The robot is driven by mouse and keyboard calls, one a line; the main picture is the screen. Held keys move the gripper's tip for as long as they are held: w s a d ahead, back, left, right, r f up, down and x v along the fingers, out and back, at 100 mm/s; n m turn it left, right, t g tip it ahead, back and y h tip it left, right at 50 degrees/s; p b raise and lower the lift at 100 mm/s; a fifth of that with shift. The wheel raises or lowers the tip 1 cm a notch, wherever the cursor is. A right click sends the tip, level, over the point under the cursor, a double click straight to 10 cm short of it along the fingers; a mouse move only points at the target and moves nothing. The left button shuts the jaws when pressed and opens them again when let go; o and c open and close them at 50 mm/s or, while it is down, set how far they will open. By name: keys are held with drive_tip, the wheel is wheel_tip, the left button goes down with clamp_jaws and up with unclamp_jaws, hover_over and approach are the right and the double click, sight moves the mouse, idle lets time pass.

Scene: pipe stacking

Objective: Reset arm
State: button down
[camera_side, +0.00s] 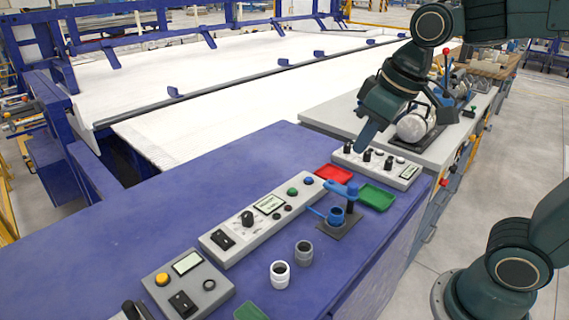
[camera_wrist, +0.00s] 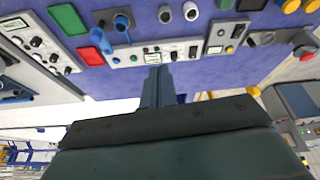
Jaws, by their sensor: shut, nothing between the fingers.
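My gripper (camera_side: 368,138) is shut and empty, raised above the back part of the blue table (camera_side: 180,205). Its closed fingers also show in the wrist view (camera_wrist: 157,78). A white pipe piece (camera_side: 280,274) and a grey pipe piece (camera_side: 304,253) stand upright, side by side, on the table. Both show at the top of the wrist view, the white one (camera_wrist: 190,11) right of the grey one (camera_wrist: 165,14). A blue pipe piece (camera_side: 336,215) sits at the dark stand with a blue clamp (camera_side: 345,190). My gripper is apart from all of them.
A red tray (camera_side: 334,174) and a green tray (camera_side: 376,197) lie near the stand. Control boxes with buttons (camera_side: 262,216) line the table, with another (camera_side: 186,282) nearer the front. A grey bench (camera_side: 318,117) with equipment adjoins behind. The table's left part is clear.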

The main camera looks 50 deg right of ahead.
drive_tip(key=s+d+f+m+t, duration=0.1)
drive_tip(key=s+d+f, duration=0.1)
drive_tip(key=s, duration=0.7)
drive_tip(key=shift+s+m, duration=0.3)
drive_tip(key=shift+s, duration=0.05)
drive_tip(key=c, duration=2.1)
unclamp_jaws()
